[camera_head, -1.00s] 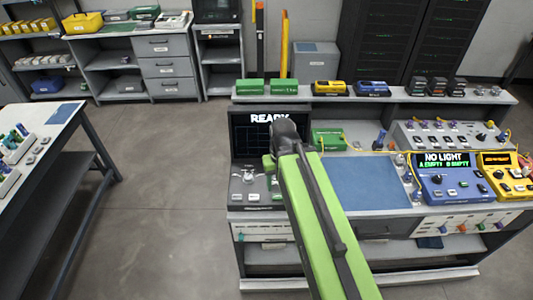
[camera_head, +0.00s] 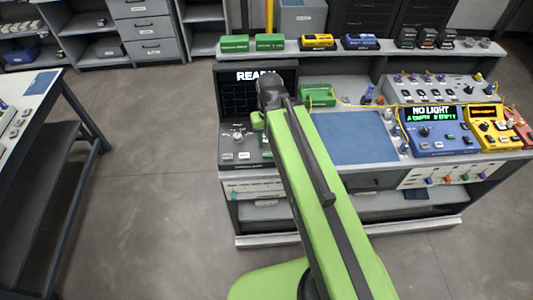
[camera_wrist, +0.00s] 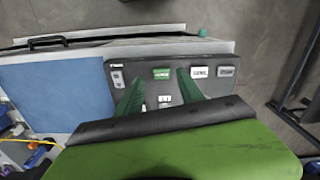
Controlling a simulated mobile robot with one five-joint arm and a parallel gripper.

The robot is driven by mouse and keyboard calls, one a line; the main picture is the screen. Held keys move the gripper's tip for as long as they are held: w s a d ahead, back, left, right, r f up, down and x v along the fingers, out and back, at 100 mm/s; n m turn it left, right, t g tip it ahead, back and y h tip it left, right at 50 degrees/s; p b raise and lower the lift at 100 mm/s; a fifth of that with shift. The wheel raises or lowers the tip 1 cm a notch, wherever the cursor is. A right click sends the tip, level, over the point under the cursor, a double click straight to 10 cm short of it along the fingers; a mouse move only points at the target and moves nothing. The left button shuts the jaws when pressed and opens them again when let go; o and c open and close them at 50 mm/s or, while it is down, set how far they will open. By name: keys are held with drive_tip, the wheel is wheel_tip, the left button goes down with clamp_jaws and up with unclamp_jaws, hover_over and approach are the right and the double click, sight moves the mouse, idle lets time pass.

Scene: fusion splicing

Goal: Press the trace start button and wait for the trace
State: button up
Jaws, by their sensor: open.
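The trace unit shows in the head view with a dark screen (camera_head: 232,92) reading READY, partly covered by my arm, above a grey control panel (camera_head: 232,158). In the wrist view the panel (camera_wrist: 145,68) carries a green button (camera_wrist: 162,73) and white buttons (camera_wrist: 199,72) (camera_wrist: 228,71) in a row. Their labels are too small to read surely, so I cannot tell which is trace start. My gripper (camera_wrist: 160,82) is open and empty over the panel, its green fingers either side of the green button in the picture. Contact with the panel cannot be told.
A blue mat (camera_head: 352,140) lies right of the unit. Beyond it stand a blue meter (camera_head: 440,138) reading NO LIGHT and a yellow device (camera_head: 492,132). A shelf (camera_head: 390,50) with several small boxes runs behind. The floor (camera_head: 150,180) to the left is clear.

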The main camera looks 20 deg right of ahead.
clamp_jaws()
idle(1.4)
